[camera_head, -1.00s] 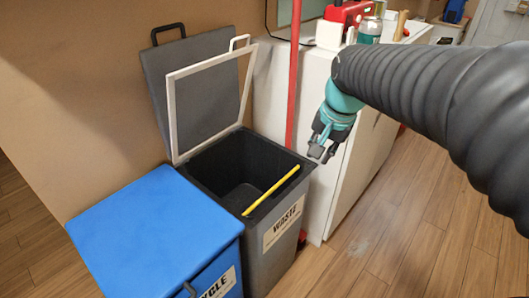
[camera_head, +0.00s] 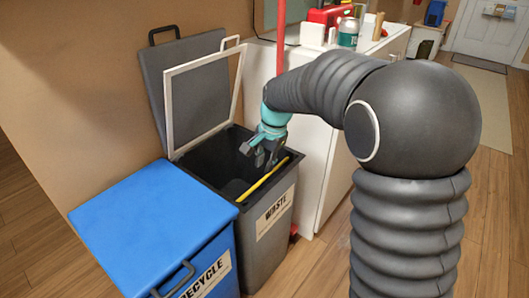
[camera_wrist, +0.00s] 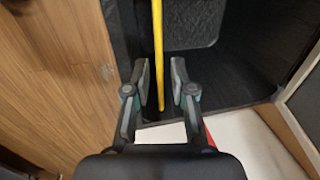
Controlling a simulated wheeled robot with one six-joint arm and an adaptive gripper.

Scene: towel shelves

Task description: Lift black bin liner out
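The grey waste bin (camera_head: 267,222) stands with its lid up and its mouth open. The black bin liner (camera_head: 210,160) appears as the dark lining inside it and also fills much of the wrist view (camera_wrist: 245,65). A yellow strip (camera_head: 262,180) runs along the bin's right side, near the rim. My gripper (camera_head: 258,158) is over the right part of the bin mouth, pointing down. In the wrist view my gripper (camera_wrist: 160,72) is open, with the yellow strip (camera_wrist: 158,40) showing between its fingers. I cannot tell whether they touch it.
A blue recycle bin (camera_head: 150,215) with a closed lid stands at the left. The grey lid (camera_head: 185,85) and a white frame (camera_head: 203,97) stand raised behind the waste bin. A white cabinet (camera_head: 318,165) and a red pole (camera_head: 281,35) are close at the right.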

